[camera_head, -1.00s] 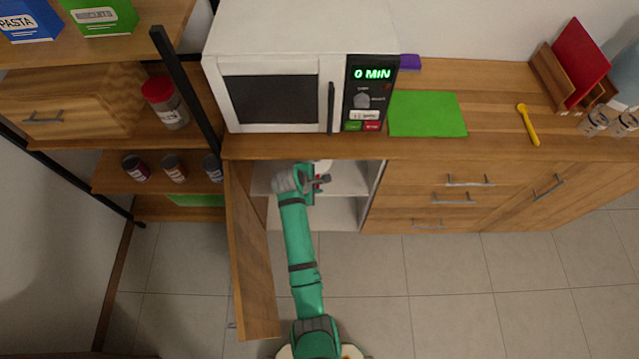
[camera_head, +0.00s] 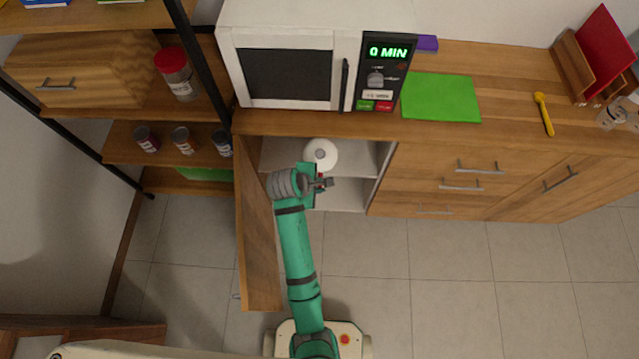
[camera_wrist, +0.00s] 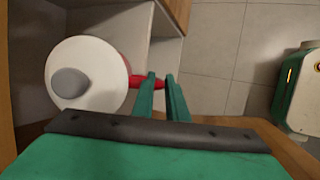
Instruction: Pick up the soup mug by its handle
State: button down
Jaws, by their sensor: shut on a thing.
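The soup mug (camera_head: 320,153) has a round white lid with a grey knob, at the mouth of the open cabinet. In the wrist view the mug (camera_wrist: 108,70) fills the left side, and its red handle (camera_wrist: 136,82) reaches right to my fingers. My gripper (camera_wrist: 160,84) is shut on the handle, with a green finger on each side. In the head view my gripper (camera_head: 325,183) is just in front of the mug. The lid hides most of the mug's body. I cannot tell whether it is clear of the shelf.
The open cabinet door (camera_head: 256,230) stands close left of my arm. The countertop edge (camera_head: 420,133) is above the opening, with a microwave (camera_head: 290,70) on it. The white inner shelf (camera_head: 352,160) is beside the mug. The tiled floor to the right is free.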

jog(key=shift+w, duration=0.1)
jog(key=shift+w+r+g, duration=0.15)
jog(key=shift+w+g, duration=0.05)
jog(key=shift+g, duration=0.5)
jog(key=shift+n+g, duration=0.3)
jog(key=shift+g, duration=0.8)
jog(key=shift+s+g, duration=0.15)
jog(key=shift+g, duration=0.35)
jog(key=shift+s+a, duration=0.1)
